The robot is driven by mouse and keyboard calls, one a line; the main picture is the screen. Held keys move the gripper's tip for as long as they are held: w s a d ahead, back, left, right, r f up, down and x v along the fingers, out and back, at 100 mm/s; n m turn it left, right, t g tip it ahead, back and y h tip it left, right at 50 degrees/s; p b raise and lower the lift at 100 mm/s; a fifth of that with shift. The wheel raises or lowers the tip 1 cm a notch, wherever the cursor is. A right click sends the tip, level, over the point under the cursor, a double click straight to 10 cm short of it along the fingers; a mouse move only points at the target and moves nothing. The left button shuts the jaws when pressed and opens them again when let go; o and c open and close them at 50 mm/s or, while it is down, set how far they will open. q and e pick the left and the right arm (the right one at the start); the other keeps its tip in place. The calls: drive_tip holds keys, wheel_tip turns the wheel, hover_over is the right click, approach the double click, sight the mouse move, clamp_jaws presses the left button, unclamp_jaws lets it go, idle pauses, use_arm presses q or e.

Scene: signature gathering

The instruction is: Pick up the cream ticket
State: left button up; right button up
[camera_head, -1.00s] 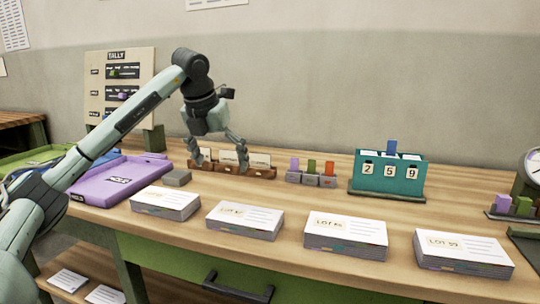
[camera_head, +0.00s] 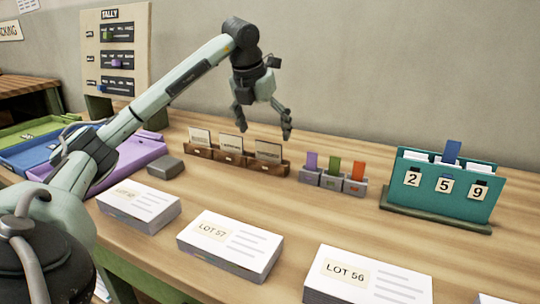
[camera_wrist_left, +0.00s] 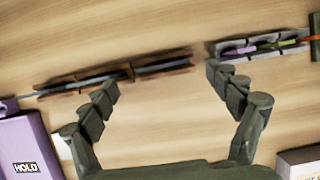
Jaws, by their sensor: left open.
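Several cream-coloured cards stand upright in a brown wooden rack (camera_head: 228,160): a left card (camera_head: 200,136), a middle card (camera_head: 231,145) and a right card (camera_head: 268,150). I cannot tell which one is the cream ticket. My left gripper (camera_head: 264,130) is open and empty, with its fingers spread above and behind the rack's right part. In the left wrist view the open fingers (camera_wrist_left: 165,100) point at the bare table, with the rack (camera_wrist_left: 150,66) seen edge-on ahead of them. My right gripper is not in view.
A grey holder (camera_head: 332,183) with purple, green and orange tickets stands right of the rack. A teal box (camera_head: 440,188) with number cards is further right. Card stacks (camera_head: 228,243) line the front. A purple tray (camera_head: 130,158) and grey block (camera_head: 165,166) are left.

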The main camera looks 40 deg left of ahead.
sight(268, 143)
use_arm(q)
drive_tip(key=x, duration=0.5)
drive_tip(key=shift+d, duration=0.1)
drive_tip(key=c, duration=1)
drive_tip(key=shift+o, duration=0.2)
drive_tip(key=shift+r, duration=0.1)
